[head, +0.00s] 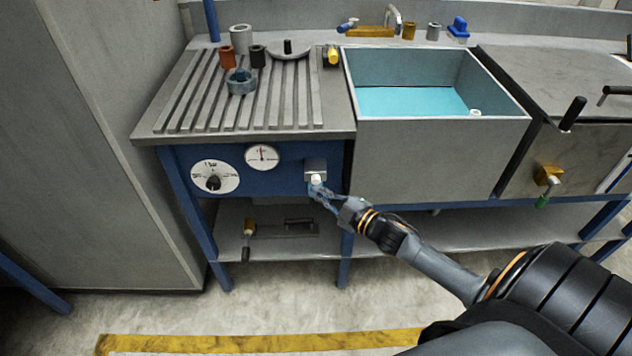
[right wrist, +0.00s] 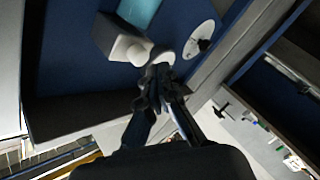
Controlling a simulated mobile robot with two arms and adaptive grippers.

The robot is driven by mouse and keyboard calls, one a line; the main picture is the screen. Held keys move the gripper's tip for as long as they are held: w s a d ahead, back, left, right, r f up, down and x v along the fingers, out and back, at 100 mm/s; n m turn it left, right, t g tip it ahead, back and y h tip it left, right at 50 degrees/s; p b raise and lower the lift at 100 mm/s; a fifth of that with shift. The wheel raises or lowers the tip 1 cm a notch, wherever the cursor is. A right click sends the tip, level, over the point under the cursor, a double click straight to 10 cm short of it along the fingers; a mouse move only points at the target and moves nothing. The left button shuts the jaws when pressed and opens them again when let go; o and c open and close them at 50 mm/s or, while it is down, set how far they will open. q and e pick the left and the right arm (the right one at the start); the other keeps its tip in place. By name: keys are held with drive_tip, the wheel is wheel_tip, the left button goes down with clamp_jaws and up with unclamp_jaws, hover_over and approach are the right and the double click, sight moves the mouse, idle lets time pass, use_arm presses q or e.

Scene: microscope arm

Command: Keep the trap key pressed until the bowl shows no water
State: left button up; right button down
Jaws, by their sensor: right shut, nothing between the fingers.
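The bowl is a grey rectangular basin (head: 440,160) at the centre right of the head view, with flat blue-green water (head: 412,101) across its floor. The trap key looks to be the white round button (head: 316,179) under a small grey housing on the blue front panel. It also shows in the right wrist view (right wrist: 137,53). My right gripper (head: 321,191) is shut and empty, its fingertips at the key's face, seemingly touching it. The fingertips (right wrist: 158,76) partly cover the key in the wrist view. How far the key is pushed in is unclear. My left gripper is out of view.
A slotted grey worktop (head: 160,130) left of the basin holds several small cylinders and a blue ring-shaped part (head: 241,82). The panel carries a knob dial (head: 214,178) and a round gauge (head: 262,156). A brass tap (head: 547,175) sits at the right. A lower shelf runs beneath.

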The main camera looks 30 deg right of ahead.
drive_tip(key=shift+w, duration=0.1)
drive_tip(key=shift+w+d, duration=0.2)
drive_tip(key=shift+w, duration=0.1)
drive_tip(key=shift+w+d, duration=0.3)
drive_tip(key=shift+w, duration=0.15)
idle(0.9)
drive_tip(key=shift+s, duration=0.1)
idle(1.2)
drive_tip(key=shift+s+a+p, duration=0.4)
drive_tip(key=shift+s+a, duration=0.1)
drive_tip(key=shift+s, duration=0.25)
drive_tip(key=s+a, duration=0.1)
drive_tip(key=s+p, duration=0.1)
drive_tip(key=s, duration=0.1)
drive_tip(key=s+a+p, duration=0.1)
drive_tip(key=shift+s+a, duration=0.15)
drive_tip(key=shift+a, duration=0.2)
